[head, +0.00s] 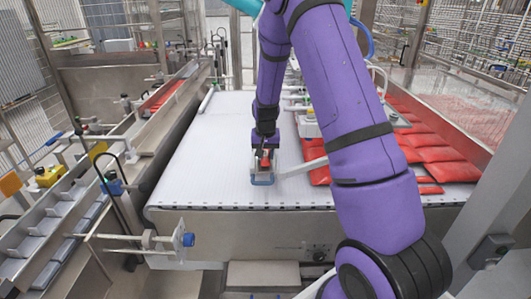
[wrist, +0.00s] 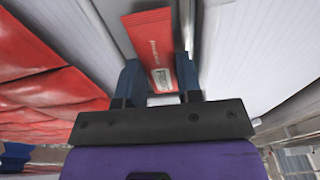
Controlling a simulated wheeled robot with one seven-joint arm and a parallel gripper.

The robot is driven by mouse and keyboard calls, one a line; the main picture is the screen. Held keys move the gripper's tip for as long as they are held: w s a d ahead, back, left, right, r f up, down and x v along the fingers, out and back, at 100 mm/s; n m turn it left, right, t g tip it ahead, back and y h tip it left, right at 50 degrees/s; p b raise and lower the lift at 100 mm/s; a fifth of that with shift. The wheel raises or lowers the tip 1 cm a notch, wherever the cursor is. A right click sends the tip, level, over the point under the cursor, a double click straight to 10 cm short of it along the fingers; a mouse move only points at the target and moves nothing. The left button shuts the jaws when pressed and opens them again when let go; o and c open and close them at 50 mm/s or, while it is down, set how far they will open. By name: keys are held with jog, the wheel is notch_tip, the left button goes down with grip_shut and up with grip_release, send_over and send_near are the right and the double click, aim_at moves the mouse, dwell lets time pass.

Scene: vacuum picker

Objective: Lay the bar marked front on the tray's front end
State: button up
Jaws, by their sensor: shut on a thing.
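My gripper (wrist: 160,85) is shut on a red bar (wrist: 152,45) with pale lettering, too small to read; I cannot tell whether it says front. In the wrist view the bar lies between the two blue fingers. In the head view my gripper (head: 264,160) points down low over the near part of the white belt, with a bit of red at its jaws. A small grey tray-like piece (head: 262,181) with a bluish near edge is right under it. Whether the bar touches this piece is hidden.
The white conveyor belt (head: 215,150) has free room left of my gripper. Several red packs (head: 440,155) lie on the right, and a pale strip (head: 303,167) runs right from beside the gripper. A metal channel with grey trays (head: 60,230) is on the left.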

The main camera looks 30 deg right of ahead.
jog(key=o, duration=1)
jog(key=shift+s+f, duration=0.1)
jog(key=shift+a, duration=0.1)
